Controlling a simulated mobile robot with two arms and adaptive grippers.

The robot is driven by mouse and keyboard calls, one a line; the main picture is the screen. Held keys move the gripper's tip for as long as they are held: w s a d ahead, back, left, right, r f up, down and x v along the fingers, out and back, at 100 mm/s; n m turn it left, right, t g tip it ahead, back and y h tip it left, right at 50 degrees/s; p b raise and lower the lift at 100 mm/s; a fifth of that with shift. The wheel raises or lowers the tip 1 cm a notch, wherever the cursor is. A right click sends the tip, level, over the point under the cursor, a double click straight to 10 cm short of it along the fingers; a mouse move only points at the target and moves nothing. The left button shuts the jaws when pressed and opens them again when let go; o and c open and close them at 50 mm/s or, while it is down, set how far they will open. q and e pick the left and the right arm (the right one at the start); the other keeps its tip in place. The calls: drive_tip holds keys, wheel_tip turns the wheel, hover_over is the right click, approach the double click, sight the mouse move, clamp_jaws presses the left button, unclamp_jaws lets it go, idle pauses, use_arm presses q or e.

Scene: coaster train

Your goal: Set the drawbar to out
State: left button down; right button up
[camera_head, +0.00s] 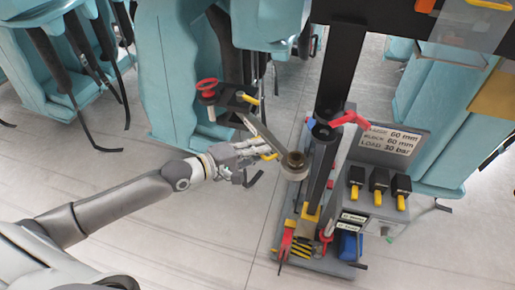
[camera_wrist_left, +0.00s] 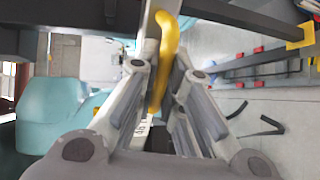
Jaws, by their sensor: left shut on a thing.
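My left gripper (camera_head: 262,152) reaches in from the left and is shut on a yellow handle (camera_head: 270,156). In the left wrist view the yellow handle (camera_wrist_left: 162,60) stands between the fingers of my left gripper (camera_wrist_left: 160,95). It lies along a grey bar. In the head view a grey bar (camera_head: 263,132) slopes down from a dark bracket (camera_head: 233,101) to a round metal piece with a brown top (camera_head: 294,163). Which of these parts is the drawbar I cannot tell for sure. My right gripper is not in view.
A black upright post (camera_head: 340,60) with a red lever (camera_head: 346,120) rises from a grey base. A sign (camera_head: 393,140) and several black switches with yellow tips stand to its right. A red-handled knob (camera_head: 207,86) sits above the gripper. Teal seats surround the area.

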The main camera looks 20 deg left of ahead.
use_arm(q)
drive_tip(key=c, duration=1.5)
unclamp_jaws()
drive_tip(key=shift+v, duration=5.9)
